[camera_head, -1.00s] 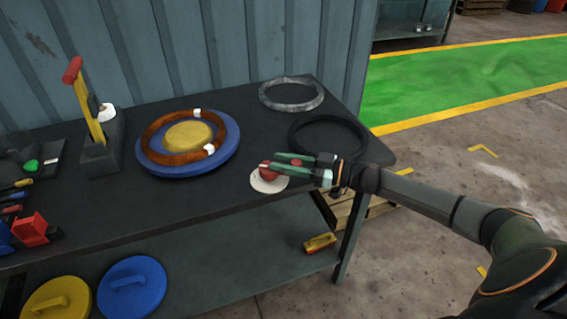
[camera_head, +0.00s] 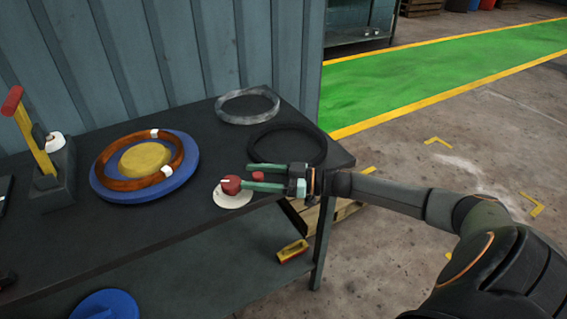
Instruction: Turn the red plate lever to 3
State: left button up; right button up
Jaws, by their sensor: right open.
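The red plate lever is a red knob (camera_head: 231,185) with a small white mark, on a round white plate (camera_head: 233,200) at the table's front right edge. My right gripper (camera_head: 248,177) comes in from the right, its two green fingers apart and pointing left. The lower fingertip overlaps the knob's right side; I cannot tell whether they touch. A second small red part (camera_head: 258,176) shows between the fingers; I cannot tell whether it belongs to the lever. No numbers are readable on the plate. My left gripper is out of view.
On the dark table (camera_head: 110,228) lie a blue disc (camera_head: 185,175) with a copper ring (camera_head: 120,184), a grey ring (camera_head: 248,119) and a black ring (camera_head: 288,164). A yellow-and-red lever (camera_head: 36,146) stands at left. A yellow-red object (camera_head: 292,250) sits on the lower shelf.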

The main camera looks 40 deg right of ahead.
jog(key=v, duration=1)
dwell(0.4)
